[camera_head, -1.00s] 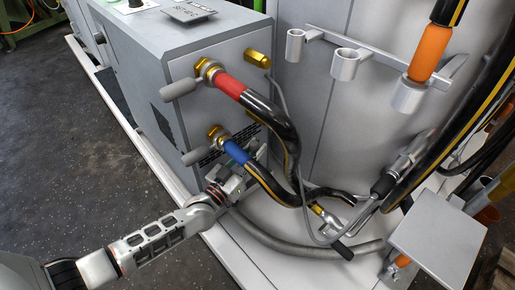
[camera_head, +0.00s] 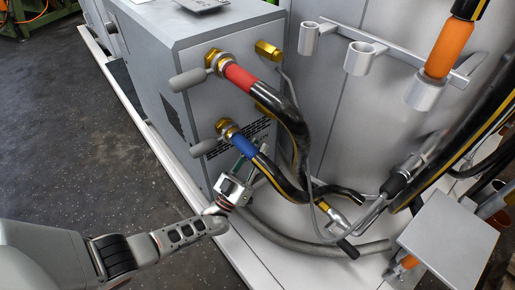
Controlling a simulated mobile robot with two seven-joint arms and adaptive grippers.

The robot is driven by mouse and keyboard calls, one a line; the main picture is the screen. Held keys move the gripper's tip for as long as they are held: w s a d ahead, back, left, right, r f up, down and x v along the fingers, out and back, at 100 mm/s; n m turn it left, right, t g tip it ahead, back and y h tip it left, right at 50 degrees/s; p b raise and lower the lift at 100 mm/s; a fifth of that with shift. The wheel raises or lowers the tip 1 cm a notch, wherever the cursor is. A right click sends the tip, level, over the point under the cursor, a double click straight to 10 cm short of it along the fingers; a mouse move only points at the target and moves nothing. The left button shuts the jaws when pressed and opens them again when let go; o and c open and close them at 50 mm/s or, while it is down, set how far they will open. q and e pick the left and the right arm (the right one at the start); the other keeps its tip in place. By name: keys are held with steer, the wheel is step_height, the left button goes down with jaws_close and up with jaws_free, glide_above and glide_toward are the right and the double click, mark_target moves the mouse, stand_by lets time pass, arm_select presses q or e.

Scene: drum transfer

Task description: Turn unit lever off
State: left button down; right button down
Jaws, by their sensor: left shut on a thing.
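Two grey lever handles stick out to the left from brass fittings on the unit's front panel. The upper lever (camera_head: 190,79) is beside the red-banded hose (camera_head: 240,77). The lower lever (camera_head: 204,147) is beside the blue-banded hose (camera_head: 242,144). My left gripper (camera_head: 248,162) is at the blue-banded hose, just below its blue band and apart from both grey handles. It appears shut on this hose; the hose partly hides the fingertips. My right gripper is not in view.
The grey unit (camera_head: 200,40) stands on a pale base. A rack with several ring holders (camera_head: 359,58) is on the wall at the right, one holding an orange-handled piece (camera_head: 439,50). Hoses crowd the lower right beside a grey plate (camera_head: 447,232). Dark floor is clear at left.

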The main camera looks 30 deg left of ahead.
arm_select(q)
steer(key=shift+f, duration=0.15)
stand_by(0.3)
steer(key=c, duration=1.8)
jaws_free()
steer(key=v, duration=1.2)
